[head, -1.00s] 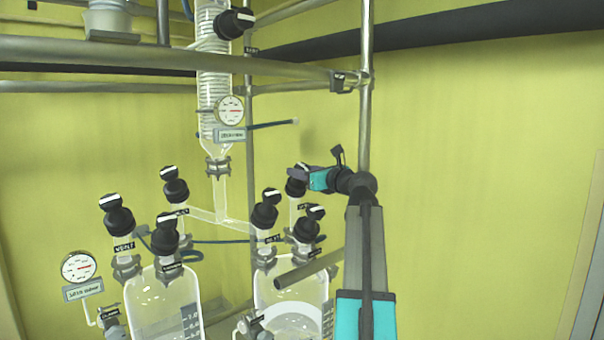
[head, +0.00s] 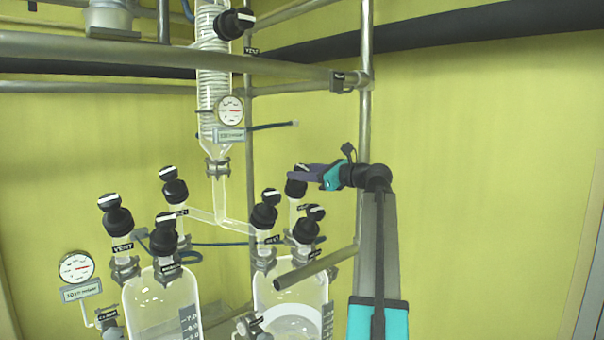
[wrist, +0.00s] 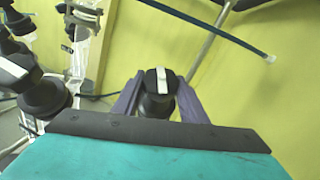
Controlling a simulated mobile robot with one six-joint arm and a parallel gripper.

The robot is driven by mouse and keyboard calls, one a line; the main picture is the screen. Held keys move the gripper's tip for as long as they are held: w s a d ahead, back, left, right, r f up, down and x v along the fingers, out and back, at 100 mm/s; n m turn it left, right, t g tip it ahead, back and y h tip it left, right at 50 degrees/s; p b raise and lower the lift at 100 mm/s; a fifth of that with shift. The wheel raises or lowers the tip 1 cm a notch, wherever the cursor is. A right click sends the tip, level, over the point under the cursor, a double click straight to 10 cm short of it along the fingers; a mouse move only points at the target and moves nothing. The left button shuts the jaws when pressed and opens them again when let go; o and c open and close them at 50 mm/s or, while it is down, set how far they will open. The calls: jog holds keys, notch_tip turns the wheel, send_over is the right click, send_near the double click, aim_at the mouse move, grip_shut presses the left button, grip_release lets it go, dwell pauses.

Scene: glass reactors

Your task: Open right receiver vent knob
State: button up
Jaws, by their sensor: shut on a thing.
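The right receiver (head: 290,290) is a clear glass vessel with several black knobs with white bars on top. My gripper (head: 301,172) reaches in from the right, its purple fingers at the rearmost black knob (head: 296,188) of this group. In the wrist view, my gripper (wrist: 157,88) has one finger on each side of this knob (wrist: 158,100) and is shut on it. The knob's white bar points roughly away from the gripper in that view. The knob's label is partly hidden in the head view, so I cannot read it.
Other black knobs (head: 264,215) (head: 308,228) stand close in front and left. The left receiver (head: 160,305) has its own knobs and a gauge (head: 76,268). A metal post (head: 365,110) rises behind my arm. Free room lies to the right.

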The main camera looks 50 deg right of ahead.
jog(key=o, duration=1.1)
jog(key=shift+c, duration=0.2)
jog(key=shift+a+m+h, duration=0.1)
jog(key=shift+m+h, duration=0.4)
jog(key=shift+h, duration=0.1)
